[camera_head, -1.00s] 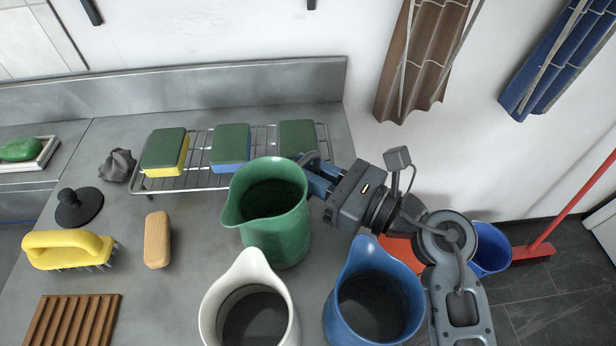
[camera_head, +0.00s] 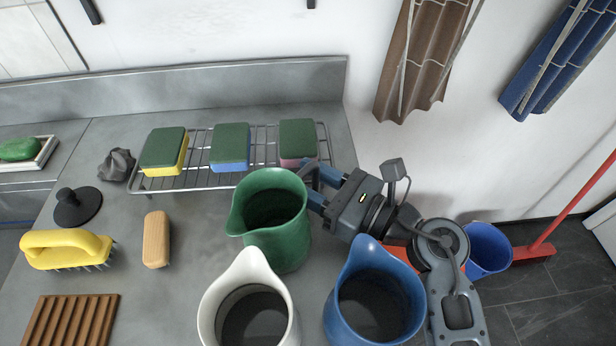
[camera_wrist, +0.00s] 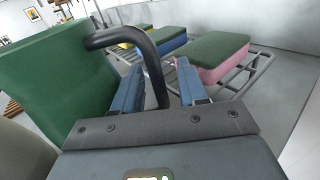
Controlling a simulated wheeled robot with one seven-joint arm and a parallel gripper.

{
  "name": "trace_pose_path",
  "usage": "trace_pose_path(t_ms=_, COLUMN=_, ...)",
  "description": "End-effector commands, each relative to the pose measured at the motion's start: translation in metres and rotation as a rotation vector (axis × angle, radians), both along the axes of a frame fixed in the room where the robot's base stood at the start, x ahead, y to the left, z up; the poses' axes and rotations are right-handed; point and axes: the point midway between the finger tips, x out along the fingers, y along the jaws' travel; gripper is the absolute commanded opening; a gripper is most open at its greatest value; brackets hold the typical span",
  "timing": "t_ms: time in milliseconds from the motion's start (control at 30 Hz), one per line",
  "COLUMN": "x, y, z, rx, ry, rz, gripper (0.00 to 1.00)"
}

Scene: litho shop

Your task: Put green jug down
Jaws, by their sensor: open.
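The green jug (camera_head: 277,237) stands upright on the grey metal counter, behind the white jug (camera_head: 226,308) and the blue jug (camera_head: 352,318). In the wrist view the green jug (camera_wrist: 55,85) fills the left side, and its dark handle (camera_wrist: 150,62) passes between the fingers. My gripper (camera_head: 314,184) is open at the right of the green jug, with its two blue fingers on either side of the handle. In the wrist view the gripper (camera_wrist: 158,88) shows a gap between a finger and the handle.
A wire rack (camera_head: 198,178) with several sponges, including a pink one (camera_wrist: 215,60), stands behind the jug. A wooden block (camera_head: 156,239), a yellow brush (camera_head: 66,247) and a black knob-topped disc (camera_head: 78,207) lie left. Bare counter shows between block and jug.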

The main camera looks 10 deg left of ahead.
Motion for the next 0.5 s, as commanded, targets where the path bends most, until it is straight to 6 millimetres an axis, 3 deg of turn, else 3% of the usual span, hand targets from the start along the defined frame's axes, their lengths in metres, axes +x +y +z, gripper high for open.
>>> trace_pose_path(t_ms=233, x=-0.002, y=-0.006, z=0.002, rx=0.0, ry=0.0, rz=-0.002, gripper=0.42)
trace_pose_path(t_ms=500, x=-0.023, y=-0.053, z=0.001, rx=0.0, ry=0.0, rz=-0.004, gripper=0.42)
